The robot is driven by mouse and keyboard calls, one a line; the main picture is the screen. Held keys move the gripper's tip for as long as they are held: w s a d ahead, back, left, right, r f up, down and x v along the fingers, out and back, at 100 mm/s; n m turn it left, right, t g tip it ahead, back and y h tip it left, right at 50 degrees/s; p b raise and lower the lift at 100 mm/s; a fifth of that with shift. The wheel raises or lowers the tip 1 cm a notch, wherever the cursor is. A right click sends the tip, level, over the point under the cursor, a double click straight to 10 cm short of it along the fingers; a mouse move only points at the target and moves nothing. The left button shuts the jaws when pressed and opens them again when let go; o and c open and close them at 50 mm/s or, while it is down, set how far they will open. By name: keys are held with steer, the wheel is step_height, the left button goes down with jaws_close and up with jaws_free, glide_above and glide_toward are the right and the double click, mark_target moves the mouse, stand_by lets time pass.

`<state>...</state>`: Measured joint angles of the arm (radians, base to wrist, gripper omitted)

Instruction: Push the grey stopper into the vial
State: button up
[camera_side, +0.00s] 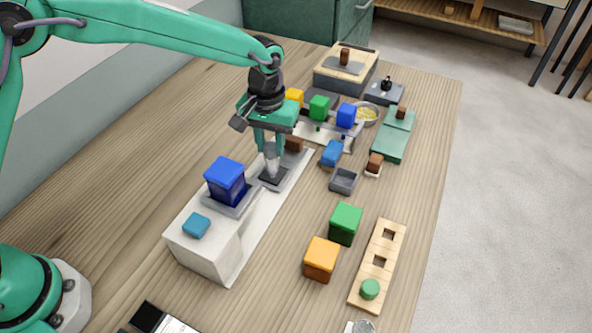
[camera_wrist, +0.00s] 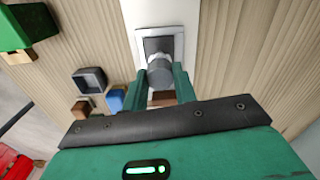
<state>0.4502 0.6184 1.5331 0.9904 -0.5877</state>
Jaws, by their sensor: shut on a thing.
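My gripper (camera_side: 269,150) points down over the dark square pad (camera_side: 273,178) on the long white block. It is shut on the grey stopper (camera_wrist: 160,75), a short grey cylinder between my fingertips (camera_wrist: 163,82) in the wrist view. A pale, clear piece that looks like the vial (camera_side: 271,166) stands upright below the fingers on the pad. It also shows just beyond the stopper in the wrist view (camera_wrist: 158,57). The stopper is at or just above the vial's mouth; I cannot tell how far in it sits.
A blue box (camera_side: 226,181) and a small teal block (camera_side: 196,225) stand on the white block (camera_side: 203,262). Green (camera_side: 345,223) and orange (camera_side: 321,259) boxes, a grey tray (camera_side: 343,181) and a wooden strip (camera_side: 392,244) lie to the right. More coloured blocks crowd behind.

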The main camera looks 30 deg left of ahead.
mark_target(270, 146)
steer(key=o, duration=0.7)
steer(key=shift+c, duration=0.2)
steer(key=shift+r, duration=0.1)
step_height(270, 146, up, 11)
stand_by(1.1)
steer(key=shift+a, duration=0.1)
stand_by(0.4)
